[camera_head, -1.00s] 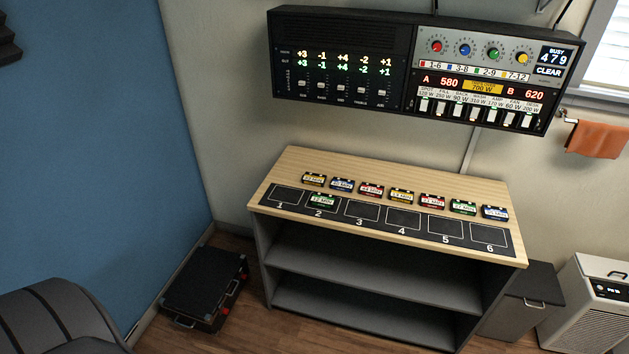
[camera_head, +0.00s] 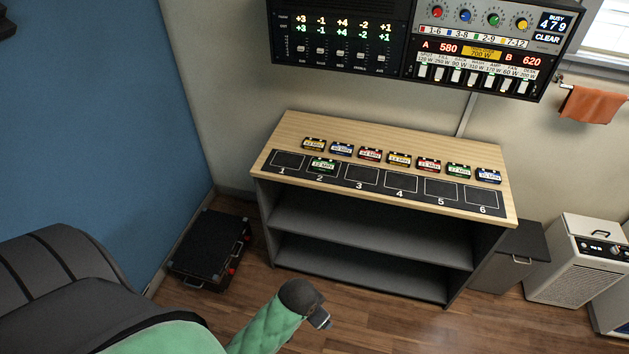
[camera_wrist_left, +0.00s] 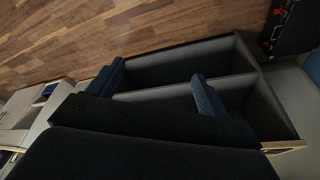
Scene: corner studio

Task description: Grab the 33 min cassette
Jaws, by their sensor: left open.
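Several small cassettes stand in a back row on the wooden top of a shelf unit (camera_head: 400,135). From left they are yellow (camera_head: 313,145), blue (camera_head: 341,149), red (camera_head: 370,154), yellow (camera_head: 399,159), red (camera_head: 428,165), green (camera_head: 458,171) and blue (camera_head: 488,175). Another green cassette (camera_head: 322,166) lies at slot 2. Their minute labels are too small to read surely, so I cannot tell which is 33 min. My left gripper (camera_head: 319,319) is low in front of the shelf unit, well below the cassettes. In the left wrist view its fingers (camera_wrist_left: 158,88) are apart and empty. My right gripper is not visible.
A black strip (camera_head: 381,179) with slots 1 to 6 runs along the top's front. A control panel (camera_head: 410,45) hangs on the wall above. A black case (camera_head: 210,245) lies on the floor left; a grey box (camera_head: 512,255) and a white unit (camera_head: 572,265) stand right.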

